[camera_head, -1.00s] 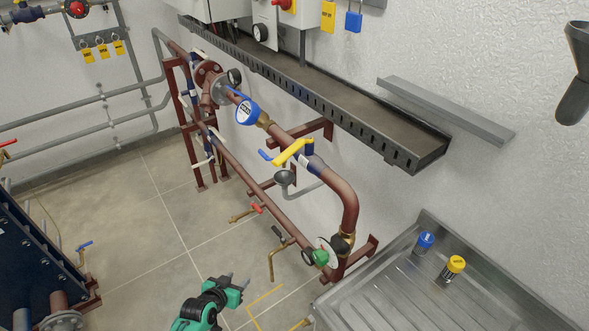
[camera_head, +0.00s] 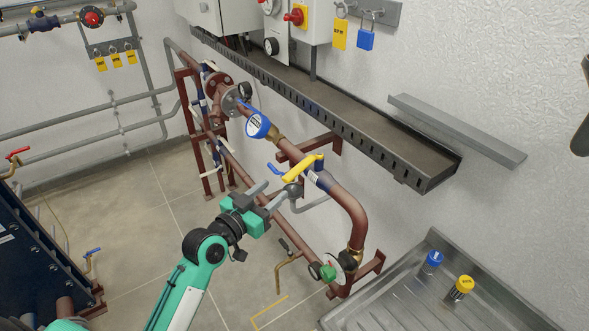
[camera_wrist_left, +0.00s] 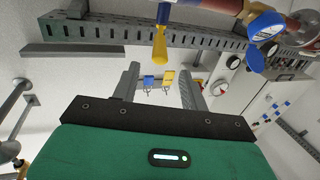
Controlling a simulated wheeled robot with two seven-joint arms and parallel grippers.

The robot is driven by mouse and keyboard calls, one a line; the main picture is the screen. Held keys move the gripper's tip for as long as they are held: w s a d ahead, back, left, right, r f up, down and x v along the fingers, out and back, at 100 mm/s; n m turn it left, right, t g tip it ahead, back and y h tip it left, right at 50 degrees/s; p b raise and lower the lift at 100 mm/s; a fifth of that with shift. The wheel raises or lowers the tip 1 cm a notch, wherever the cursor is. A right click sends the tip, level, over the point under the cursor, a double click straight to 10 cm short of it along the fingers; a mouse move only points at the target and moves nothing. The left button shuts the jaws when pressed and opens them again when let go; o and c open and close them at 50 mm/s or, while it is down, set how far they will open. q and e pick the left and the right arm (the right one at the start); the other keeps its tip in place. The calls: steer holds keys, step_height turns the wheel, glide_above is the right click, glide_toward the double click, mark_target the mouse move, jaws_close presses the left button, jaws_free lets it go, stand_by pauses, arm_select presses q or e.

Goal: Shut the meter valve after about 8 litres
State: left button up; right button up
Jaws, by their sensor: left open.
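The water meter (camera_head: 257,125) with a blue lid sits on the red-brown wall pipe. Downstream of it on the same pipe is a valve with a yellow lever (camera_head: 303,168), which lies across the pipe. The lever also shows in the left wrist view (camera_wrist_left: 160,42), beyond and above the fingers, with the blue meter lid (camera_wrist_left: 265,25) to its right. My left gripper (camera_head: 270,193) is open and empty, just below and left of the yellow lever, apart from it. The meter's reading is too small to read. My right gripper does not show.
A small blue lever (camera_head: 275,169) is close beside the yellow one. The slotted cable tray (camera_head: 330,110) runs above the pipe. A steel sink top (camera_head: 400,292) with blue-capped and yellow-capped items is at lower right.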

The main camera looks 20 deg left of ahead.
mark_target(294, 171)
arm_select(q)
steer(key=p+x, duration=0.2)
steer(key=x, duration=0.7)
steer(key=shift+w+d+f+p, duration=0.1)
steer(key=shift+w+p, duration=0.15)
steer(key=shift+p, duration=0.1)
jaws_close()
